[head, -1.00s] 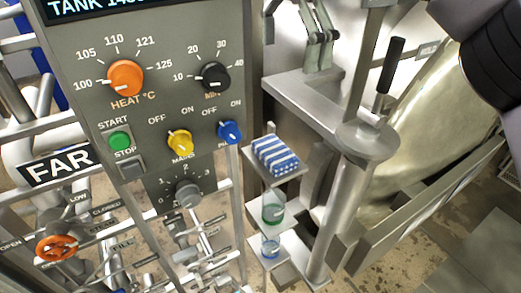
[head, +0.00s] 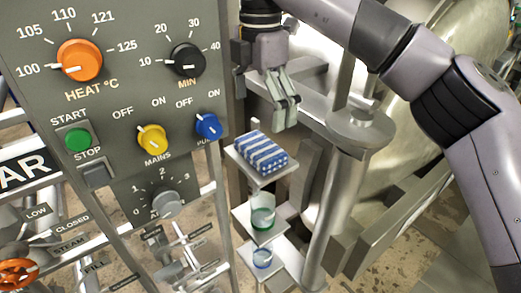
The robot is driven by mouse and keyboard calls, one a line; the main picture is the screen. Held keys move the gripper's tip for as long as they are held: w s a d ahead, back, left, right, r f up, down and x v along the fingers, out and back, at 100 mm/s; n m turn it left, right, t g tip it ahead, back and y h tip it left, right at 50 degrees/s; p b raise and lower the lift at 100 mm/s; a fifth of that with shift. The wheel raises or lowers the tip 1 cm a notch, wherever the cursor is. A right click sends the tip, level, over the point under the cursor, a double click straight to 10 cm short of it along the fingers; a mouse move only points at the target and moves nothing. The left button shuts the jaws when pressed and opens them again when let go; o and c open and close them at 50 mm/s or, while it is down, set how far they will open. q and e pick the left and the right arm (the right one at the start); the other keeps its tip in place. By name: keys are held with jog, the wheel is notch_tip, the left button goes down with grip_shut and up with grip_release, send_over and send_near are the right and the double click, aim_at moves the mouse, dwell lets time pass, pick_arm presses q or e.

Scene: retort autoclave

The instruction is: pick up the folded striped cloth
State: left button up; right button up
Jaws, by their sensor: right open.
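The folded striped cloth (head: 261,153), blue and white, lies on the small top metal shelf (head: 265,181) to the right of the control panel. My right gripper (head: 288,112) hangs above and slightly right of the cloth, fingers pointing down, open and empty. It looks apart from the cloth. My left gripper is not in the head view.
Below the cloth, a green-ringed glass (head: 262,217) and a blue-ringed glass (head: 262,259) stand on lower shelves. The control panel (head: 110,110) with knobs is close on the left. A metal post (head: 335,200) and the large tank (head: 400,170) stand on the right.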

aim_at(260, 145)
notch_tip(260, 145, down, 3)
jog(key=shift+a+f+p, duration=0.1)
jog(key=shift+p, duration=0.2)
jog(key=shift+s+f+p, duration=0.1)
jog(key=shift+f+p, duration=0.4)
notch_tip(260, 145, down, 4)
jog(key=shift+r+p, duration=0.2)
jog(key=shift+p, duration=0.7)
jog(key=shift+f, duration=0.35)
jog(key=shift+c, duration=0.4)
jog(key=c, duration=0.7)
